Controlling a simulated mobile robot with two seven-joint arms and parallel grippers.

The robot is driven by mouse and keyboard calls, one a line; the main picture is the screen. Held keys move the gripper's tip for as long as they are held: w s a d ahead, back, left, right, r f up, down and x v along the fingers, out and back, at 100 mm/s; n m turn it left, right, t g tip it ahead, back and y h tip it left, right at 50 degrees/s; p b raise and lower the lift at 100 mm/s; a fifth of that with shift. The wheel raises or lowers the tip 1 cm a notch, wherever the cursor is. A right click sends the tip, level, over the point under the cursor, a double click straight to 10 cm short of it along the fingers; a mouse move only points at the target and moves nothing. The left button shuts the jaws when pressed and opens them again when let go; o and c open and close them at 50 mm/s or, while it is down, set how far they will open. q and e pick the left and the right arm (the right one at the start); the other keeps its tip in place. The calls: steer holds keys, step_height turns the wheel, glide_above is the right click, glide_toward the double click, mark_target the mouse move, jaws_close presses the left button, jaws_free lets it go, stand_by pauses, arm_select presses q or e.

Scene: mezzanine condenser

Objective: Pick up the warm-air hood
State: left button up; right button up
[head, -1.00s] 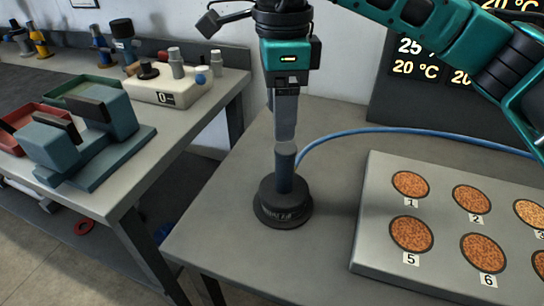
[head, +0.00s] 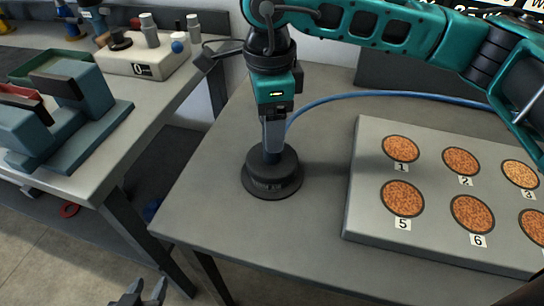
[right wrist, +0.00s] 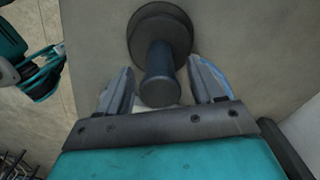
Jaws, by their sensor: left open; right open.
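The warm-air hood (head: 272,180) is a dark, round, stepped body with an upright blue-grey handle, standing on the grey table. It also shows in the right wrist view (right wrist: 157,72), with the handle pointing towards the camera. My right gripper (head: 272,145) points down over the hood. In the right wrist view its open fingers (right wrist: 163,92) stand on either side of the handle top, with a gap visible at each side. My left gripper (head: 140,294) is open and empty at the bottom of the head view, low in front of the tables.
A blue hose (head: 380,94) runs along the back of the table. A grey plate (head: 362,222) with numbered orange-brown discs lies to the right of the hood. A bench (head: 110,160) at the left holds blue-grey blocks (head: 60,125) and a white numbered block (head: 150,65).

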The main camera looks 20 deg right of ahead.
steer(key=shift+d+f, duration=0.1)
steer(key=shift+f, duration=1.2)
steer(key=shift+c, duration=0.5)
jaws_close()
steer(key=shift+r, duration=0.1)
